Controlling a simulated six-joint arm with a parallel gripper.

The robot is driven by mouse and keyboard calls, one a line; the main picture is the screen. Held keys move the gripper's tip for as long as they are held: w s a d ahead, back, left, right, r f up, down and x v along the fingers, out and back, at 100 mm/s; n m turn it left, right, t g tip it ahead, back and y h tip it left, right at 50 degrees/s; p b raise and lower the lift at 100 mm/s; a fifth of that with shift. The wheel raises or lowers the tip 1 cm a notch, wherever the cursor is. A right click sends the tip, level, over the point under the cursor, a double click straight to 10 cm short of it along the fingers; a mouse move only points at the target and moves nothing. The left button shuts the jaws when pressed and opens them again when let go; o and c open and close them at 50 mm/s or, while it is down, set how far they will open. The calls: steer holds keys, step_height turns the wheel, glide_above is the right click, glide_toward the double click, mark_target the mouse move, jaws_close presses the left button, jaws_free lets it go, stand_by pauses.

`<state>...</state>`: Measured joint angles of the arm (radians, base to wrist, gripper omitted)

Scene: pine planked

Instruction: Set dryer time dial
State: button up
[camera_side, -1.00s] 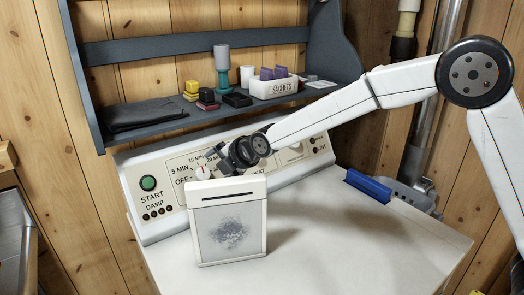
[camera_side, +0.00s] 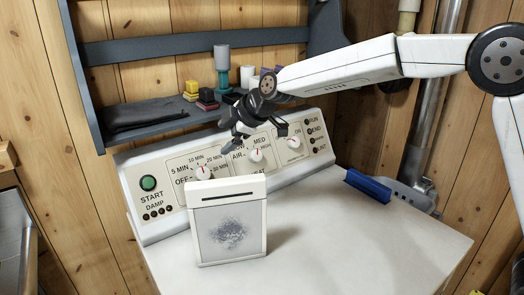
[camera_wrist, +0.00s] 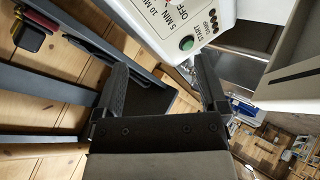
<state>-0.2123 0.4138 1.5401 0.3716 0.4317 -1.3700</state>
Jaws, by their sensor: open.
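The time dial (camera_side: 203,172) is a white knob with a red pointer on the sloped dryer panel (camera_side: 127,190). Its pointer stands roughly upright, towards the 10 and 20 MIN marks; the exact setting is too small to tell. The white lint screen (camera_side: 228,192) stands in front and comes close to the dial's lower edge. My gripper (camera_side: 262,138) is open and empty, above and to the right of the dial, apart from it, in front of the panel's upper part. In the wrist view, my gripper's fingers (camera_wrist: 160,62) are spread, with the panel (camera_wrist: 208,22) beyond them.
A second dial (camera_side: 256,155) and another knob (camera_side: 294,143) sit right of the time dial. The green START button (camera_side: 148,183) is at the left. A grey shelf (camera_side: 190,47) with small items hangs behind my gripper. A blue item (camera_side: 368,186) lies at the dryer top's right.

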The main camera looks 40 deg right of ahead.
steer(key=w+d+r+m+y, duration=0.1)
steer(key=m+y, duration=0.2)
steer(key=m, duration=0.7)
steer(key=d+r+m+t+y, duration=0.1)
steer(key=m+y, duration=0.2)
steer(key=m, duration=0.6)
steer(key=w+d+r+m+y, duration=0.1)
steer(key=d+m+y, duration=0.1)
steer(key=m, duration=0.8)
glide_toward(207, 173)
steer(key=a, duration=0.1)
steer(key=shift+w+a+f+t+y, duration=0.1)
steer(key=shift+w+f+t+y, duration=0.2)
steer(key=shift+w+f, duration=0.2)
steer(key=shift+x, duration=3.8)
